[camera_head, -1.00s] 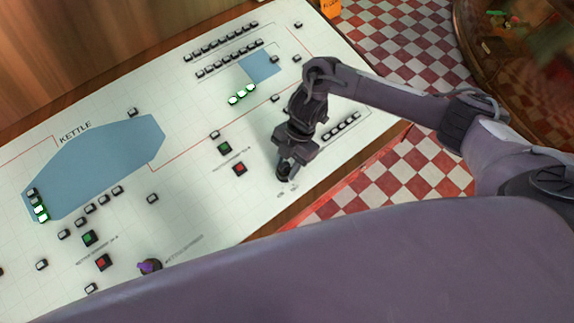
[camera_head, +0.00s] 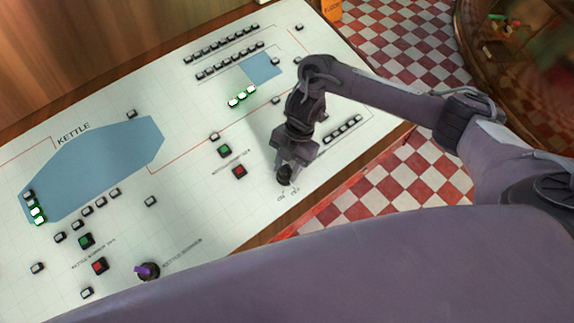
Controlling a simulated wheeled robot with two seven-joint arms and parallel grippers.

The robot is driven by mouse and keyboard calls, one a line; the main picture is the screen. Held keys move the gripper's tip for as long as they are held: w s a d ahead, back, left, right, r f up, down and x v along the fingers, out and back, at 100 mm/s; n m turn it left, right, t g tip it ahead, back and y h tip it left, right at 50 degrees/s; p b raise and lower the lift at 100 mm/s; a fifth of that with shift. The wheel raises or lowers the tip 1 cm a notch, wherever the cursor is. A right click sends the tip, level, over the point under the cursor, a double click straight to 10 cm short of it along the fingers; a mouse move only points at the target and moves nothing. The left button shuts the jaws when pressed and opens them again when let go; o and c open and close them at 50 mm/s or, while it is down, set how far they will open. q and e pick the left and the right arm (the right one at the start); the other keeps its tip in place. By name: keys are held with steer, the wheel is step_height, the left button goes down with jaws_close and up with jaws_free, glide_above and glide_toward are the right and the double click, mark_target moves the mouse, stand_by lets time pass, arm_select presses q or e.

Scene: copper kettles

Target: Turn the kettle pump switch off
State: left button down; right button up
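A dark round knob (camera_head: 284,176) sits on the white control panel (camera_head: 205,215) near its front edge, with small lettering just below it. Its own label is too small to read, so I cannot tell for sure that it is the kettle pump switch. My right gripper (camera_head: 288,166) points down at this knob, with its fingertips at or around it. The fingers partly hide the knob, and whether they are closed on it is unclear. My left gripper is out of view.
The panel carries a blue KETTLE shape (camera_head: 100,165), green buttons (camera_head: 224,150), red buttons (camera_head: 239,171) and a purple-topped knob (camera_head: 147,271). Several small black switches lie around them. A purple-grey surface fills the bottom. Red-and-white checkered floor (camera_head: 400,190) lies at right.

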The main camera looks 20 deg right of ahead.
steer(key=o, duration=0.5)
steer(key=shift+c, duration=0.2)
steer(key=v, duration=0.8)
steer(key=shift+s+f, duration=0.1)
